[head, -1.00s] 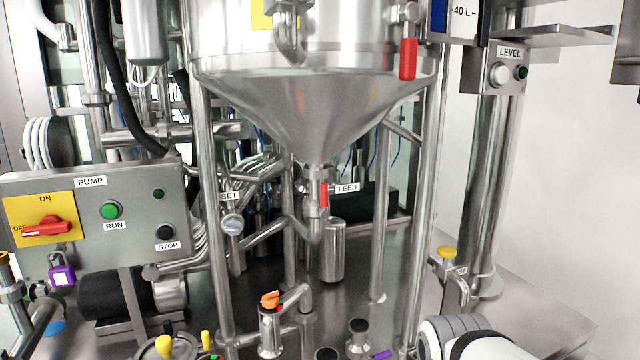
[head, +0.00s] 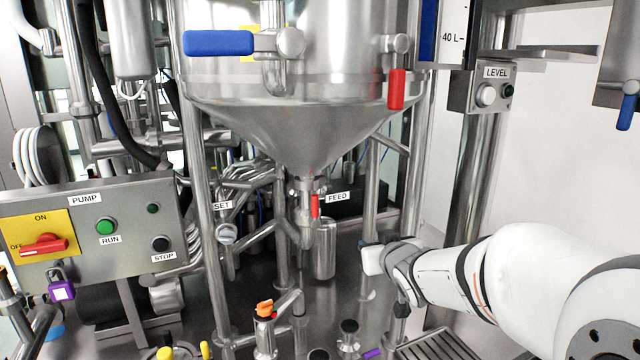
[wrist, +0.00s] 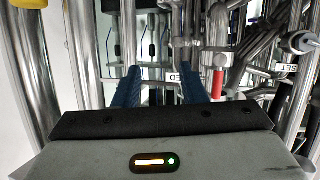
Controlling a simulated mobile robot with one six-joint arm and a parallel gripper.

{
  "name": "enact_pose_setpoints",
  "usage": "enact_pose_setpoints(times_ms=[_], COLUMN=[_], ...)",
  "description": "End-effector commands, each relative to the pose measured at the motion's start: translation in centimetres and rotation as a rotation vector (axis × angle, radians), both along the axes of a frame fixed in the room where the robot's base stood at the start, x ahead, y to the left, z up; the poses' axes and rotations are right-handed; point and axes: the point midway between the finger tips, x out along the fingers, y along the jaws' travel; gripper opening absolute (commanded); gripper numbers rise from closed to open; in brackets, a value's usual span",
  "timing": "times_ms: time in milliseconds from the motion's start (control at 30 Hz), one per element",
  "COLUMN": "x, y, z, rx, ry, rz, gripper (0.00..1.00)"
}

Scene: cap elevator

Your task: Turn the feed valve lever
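The feed valve lever (head: 315,206) is a small red handle under the cone of the steel tank, beside the FEED label (head: 338,197). It hangs roughly upright along the outlet pipe. In the wrist view, which looks upside down, the red lever (wrist: 218,83) is just right of my right finger. My gripper (wrist: 158,75) has two blue fingers spread apart with nothing visibly between them. In the head view my gripper (head: 370,257) is right of and lower than the lever, apart from it; its fingers are hard to make out there.
Steel tank legs (head: 371,200) stand between the lever and my arm's side. Another red lever (head: 397,88) and a blue lever (head: 218,43) sit higher on the tank. The SET gauge (head: 226,234) and pipes are left of the outlet. The pump panel (head: 95,228) is far left.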

Motion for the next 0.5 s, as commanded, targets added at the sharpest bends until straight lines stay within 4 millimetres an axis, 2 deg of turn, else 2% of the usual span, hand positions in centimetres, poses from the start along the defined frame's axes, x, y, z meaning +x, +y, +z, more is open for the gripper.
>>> enact_pose_setpoints(times_ms=[33,200,300,500], x=[1.3,3.2,3.4,3.9], y=[1.1,4.8,6.2,7.7], z=[1.8,5.0,5.9,6.5], rx=[0.023,0.121,0.163,0.198], ry=[-0.057,-0.206,-0.249,-0.277], rz=[0.066,0.278,0.363,0.432], gripper=[0.38,0.38,0.38,0.38])
